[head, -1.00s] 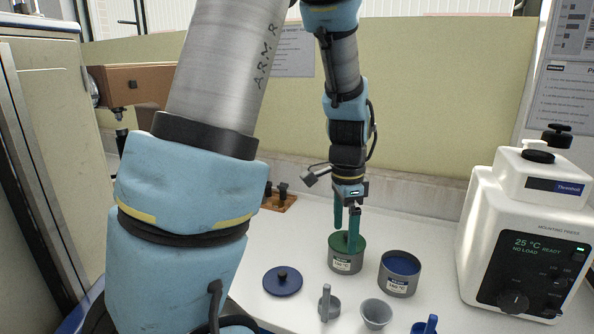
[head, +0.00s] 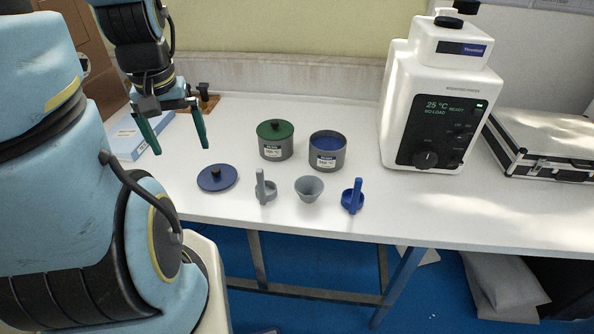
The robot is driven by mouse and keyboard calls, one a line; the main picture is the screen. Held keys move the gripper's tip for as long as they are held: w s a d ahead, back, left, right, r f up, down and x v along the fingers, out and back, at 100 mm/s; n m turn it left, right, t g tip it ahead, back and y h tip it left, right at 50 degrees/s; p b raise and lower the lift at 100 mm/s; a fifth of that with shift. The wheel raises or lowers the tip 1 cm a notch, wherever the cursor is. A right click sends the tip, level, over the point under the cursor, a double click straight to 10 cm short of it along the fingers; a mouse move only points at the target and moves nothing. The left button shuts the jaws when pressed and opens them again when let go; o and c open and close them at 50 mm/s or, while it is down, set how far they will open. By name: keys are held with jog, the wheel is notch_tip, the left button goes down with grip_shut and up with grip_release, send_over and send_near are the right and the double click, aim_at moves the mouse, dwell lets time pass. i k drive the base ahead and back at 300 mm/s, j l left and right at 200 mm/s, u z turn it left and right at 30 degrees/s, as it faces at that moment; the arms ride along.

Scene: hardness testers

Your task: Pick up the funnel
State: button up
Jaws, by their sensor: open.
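The funnel (head: 309,189) is a small grey cone-shaped cup near the front edge of the white table. It stands between a grey scoop (head: 265,188) on its left and a blue scoop (head: 352,196) on its right. My gripper (head: 176,146) is open and empty at the upper left, its two green fingers spread wide and pointing down. It is above the table, left of and farther back than the funnel, and apart from it. The funnel is fully in view.
A grey canister with a green lid (head: 275,141) and an open one with blue contents (head: 327,152) stand behind the funnel. A blue lid (head: 217,177) lies left. A white mounting press (head: 440,95) and a silver case (head: 548,145) stand right. A light blue box (head: 133,138) lies behind my gripper.

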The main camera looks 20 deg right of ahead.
aim_at(313, 186)
jog(key=l+u, duration=0.15)
jog(key=u, duration=1.4)
jog(key=k+l+u, duration=0.15)
jog(key=k, duration=1.15)
